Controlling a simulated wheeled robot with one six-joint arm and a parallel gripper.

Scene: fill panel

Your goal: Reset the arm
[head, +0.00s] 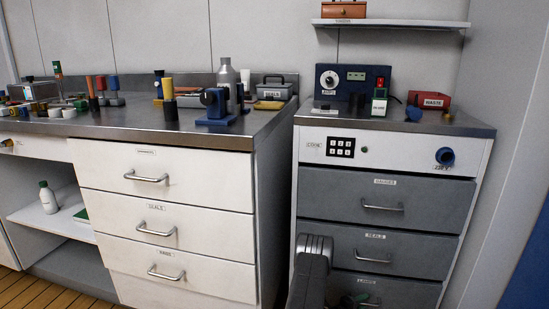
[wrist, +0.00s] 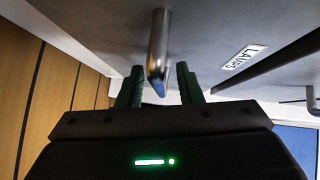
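My arm (head: 312,268) shows in the head view, reaching down in front of the grey cabinet's lowest visible drawer, labelled LAMPS. My gripper (wrist: 160,78) has green fingers, standing apart in the wrist view. The metal handle (wrist: 158,45) of the LAMPS drawer (wrist: 215,45) lies between them, with gaps visible on both sides. No grip on the handle shows. In the head view the gripper is mostly hidden behind my arm and at the lower picture edge. The LAMPS drawer looks flush with the drawers above it.
The grey cabinet's GAUGES drawer (head: 420,205) and SEALS drawer (head: 425,248) look shut. A white drawer unit (head: 200,190) stands close to the left of my arm. A blue device (head: 340,85) and red WASTE bin (head: 430,101) stand on the cabinet top.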

